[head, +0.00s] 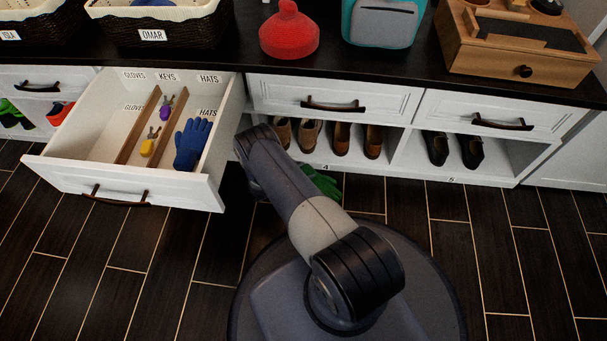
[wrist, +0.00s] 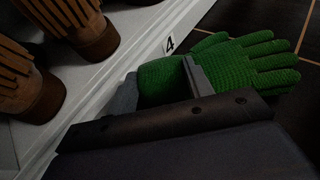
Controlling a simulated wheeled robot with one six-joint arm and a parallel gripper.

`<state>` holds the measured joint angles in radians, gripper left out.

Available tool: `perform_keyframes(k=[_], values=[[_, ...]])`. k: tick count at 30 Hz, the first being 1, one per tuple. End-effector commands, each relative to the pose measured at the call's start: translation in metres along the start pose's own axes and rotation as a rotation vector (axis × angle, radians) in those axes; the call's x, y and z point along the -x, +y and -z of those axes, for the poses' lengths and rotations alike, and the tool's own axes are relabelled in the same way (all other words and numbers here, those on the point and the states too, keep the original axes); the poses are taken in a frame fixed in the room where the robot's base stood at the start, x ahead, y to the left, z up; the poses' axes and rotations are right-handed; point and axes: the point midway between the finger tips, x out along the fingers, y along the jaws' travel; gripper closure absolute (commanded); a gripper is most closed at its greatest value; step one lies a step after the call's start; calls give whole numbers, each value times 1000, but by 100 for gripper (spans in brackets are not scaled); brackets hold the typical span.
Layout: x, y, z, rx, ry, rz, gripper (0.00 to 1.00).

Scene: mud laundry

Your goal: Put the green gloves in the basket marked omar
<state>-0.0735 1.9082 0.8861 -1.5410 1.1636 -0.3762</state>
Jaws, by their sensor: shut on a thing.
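The green gloves (wrist: 235,68) lie low by the front edge of the shoe shelf, near the label 4, with the fingers pointing right in the wrist view. My gripper (wrist: 165,85) is shut on their cuff end. In the head view the gloves (head: 322,183) show partly beside my arm, close to the floor, and my arm hides the gripper. The basket marked OMAR (head: 168,32) is dark wicker with a pale liner and stands on the counter at the top left. A dark blue item lies partly in it.
An open drawer (head: 75,160) juts out left of my arm, holding blue gloves (head: 192,143) and keys. Shoes (head: 342,138) fill the shelf.

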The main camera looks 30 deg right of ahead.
Motion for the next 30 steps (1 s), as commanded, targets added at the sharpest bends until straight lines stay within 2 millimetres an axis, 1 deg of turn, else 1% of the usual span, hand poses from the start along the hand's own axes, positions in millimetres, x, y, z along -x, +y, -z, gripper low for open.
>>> perform_keyframes(k=[1,8,12,13,18,21,27,30], values=[[-4,0,9,0,0,0,74],[-3,0,8,0,0,0,74],[-4,0,10,0,0,0,74],[-4,0,10,-1,0,0,50],[-4,0,10,0,0,0,36],[-4,0,10,0,0,0,30],[-4,0,10,0,0,0,30],[-2,0,6,0,0,0,30]])
